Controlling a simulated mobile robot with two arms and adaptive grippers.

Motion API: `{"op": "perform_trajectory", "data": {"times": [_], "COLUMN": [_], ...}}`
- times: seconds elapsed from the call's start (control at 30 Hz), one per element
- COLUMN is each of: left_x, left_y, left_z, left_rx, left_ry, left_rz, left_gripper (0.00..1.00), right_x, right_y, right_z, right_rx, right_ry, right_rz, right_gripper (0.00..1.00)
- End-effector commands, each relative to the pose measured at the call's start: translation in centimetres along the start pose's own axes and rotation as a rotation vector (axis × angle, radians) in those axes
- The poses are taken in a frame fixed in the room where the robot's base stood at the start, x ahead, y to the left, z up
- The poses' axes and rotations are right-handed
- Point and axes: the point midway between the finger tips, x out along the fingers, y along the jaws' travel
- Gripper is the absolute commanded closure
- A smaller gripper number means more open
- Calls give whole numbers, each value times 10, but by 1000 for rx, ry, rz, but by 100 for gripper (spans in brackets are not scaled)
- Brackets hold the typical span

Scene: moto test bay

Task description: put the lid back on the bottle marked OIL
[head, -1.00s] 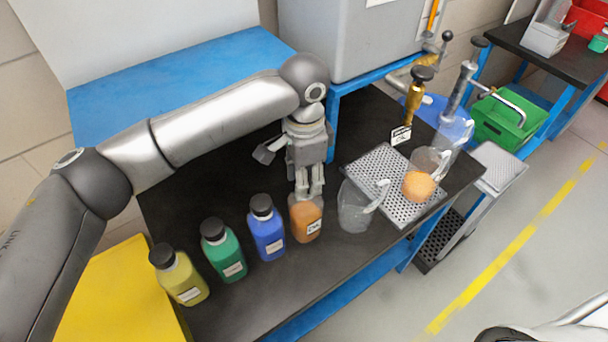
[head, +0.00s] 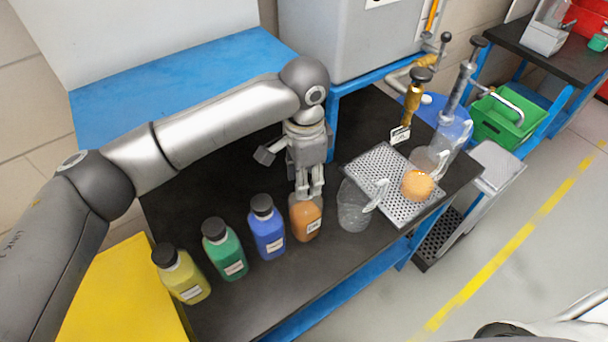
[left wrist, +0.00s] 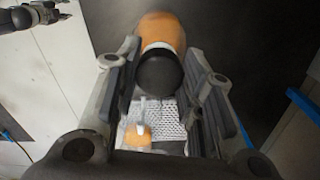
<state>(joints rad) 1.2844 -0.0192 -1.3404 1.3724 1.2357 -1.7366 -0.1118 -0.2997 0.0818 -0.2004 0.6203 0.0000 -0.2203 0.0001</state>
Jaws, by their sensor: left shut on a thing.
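The orange bottle (head: 305,221) stands upright on the black bench top, with a small white label that appears to read OIL. My left gripper (head: 309,190) points down right over its top and is shut on the black lid (left wrist: 158,76). In the left wrist view the lid sits between the two fingers, in line with the orange bottle (left wrist: 161,34) and at its neck. The fingers hide the neck in the head view, so I cannot tell whether the lid is fully seated.
Blue (head: 267,232), green (head: 226,253) and yellow (head: 183,277) bottles with black lids stand to the left. A clear jug (head: 353,212) stands close on the right. A perforated tray (head: 381,165) holds a jug with orange liquid (head: 418,185). The bench's front edge is near.

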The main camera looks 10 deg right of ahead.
Motion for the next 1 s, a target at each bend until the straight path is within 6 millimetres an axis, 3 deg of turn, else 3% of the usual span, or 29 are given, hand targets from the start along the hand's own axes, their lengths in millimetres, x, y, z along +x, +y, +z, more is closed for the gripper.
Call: {"op": "perform_trajectory", "data": {"times": [1.0], "left_x": [3], "left_y": [0], "left_z": [0], "left_rx": [0], "left_ry": [0], "left_rz": [0], "left_gripper": [73], "right_x": [-9], "right_y": [-1], "right_z": [-1], "right_rx": [1], "right_ry": [1], "right_rz": [-1], "right_gripper": [60]}}
